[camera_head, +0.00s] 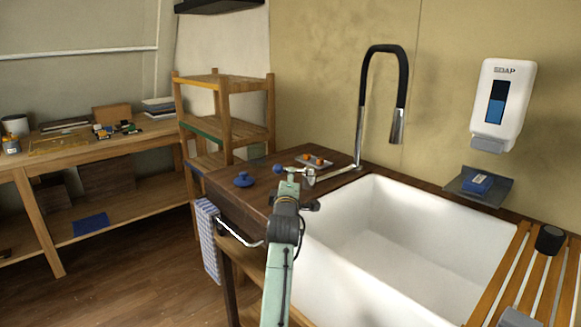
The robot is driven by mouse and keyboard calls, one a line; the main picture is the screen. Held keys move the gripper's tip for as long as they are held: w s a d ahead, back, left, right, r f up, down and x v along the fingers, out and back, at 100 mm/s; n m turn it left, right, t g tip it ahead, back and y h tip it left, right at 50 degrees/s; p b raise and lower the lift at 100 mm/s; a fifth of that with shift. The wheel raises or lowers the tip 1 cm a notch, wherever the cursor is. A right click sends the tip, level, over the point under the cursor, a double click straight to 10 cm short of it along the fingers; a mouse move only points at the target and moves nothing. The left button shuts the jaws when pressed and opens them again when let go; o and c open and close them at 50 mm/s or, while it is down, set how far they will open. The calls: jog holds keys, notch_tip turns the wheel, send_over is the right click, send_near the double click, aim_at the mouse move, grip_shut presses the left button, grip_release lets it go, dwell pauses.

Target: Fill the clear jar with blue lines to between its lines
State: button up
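I cannot clearly make out a clear jar with blue lines. A small clear or shiny piece (310,177) shows just beyond my arm, too small to tell if it is a jar or part of the tap. The tap (397,125) has a black arched hose and a chrome spout, which hangs over the white sink (370,245). A blue ball-shaped knob (277,169) is at the counter's back left, by the arm's end. My green and dark grey arm reaches up from the bottom middle to the counter's sink edge. My gripper (291,183) is small and partly hidden by the arm; its fingers are unclear.
A blue lid-like piece (244,180) lies on the dark wooden counter (225,183). A small tray (301,161) holds orange pieces. A soap dispenser (515,90) hangs above a wall shelf (500,196). A dark cup (549,240) stands on the slatted rack (520,265) at right.

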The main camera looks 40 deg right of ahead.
jog(key=p+x, duration=0.2)
jog(key=x, duration=0.5)
jog(key=shift+w, duration=0.15)
jog(key=shift+c, duration=0.2)
grip_shut()
dwell(0.5)
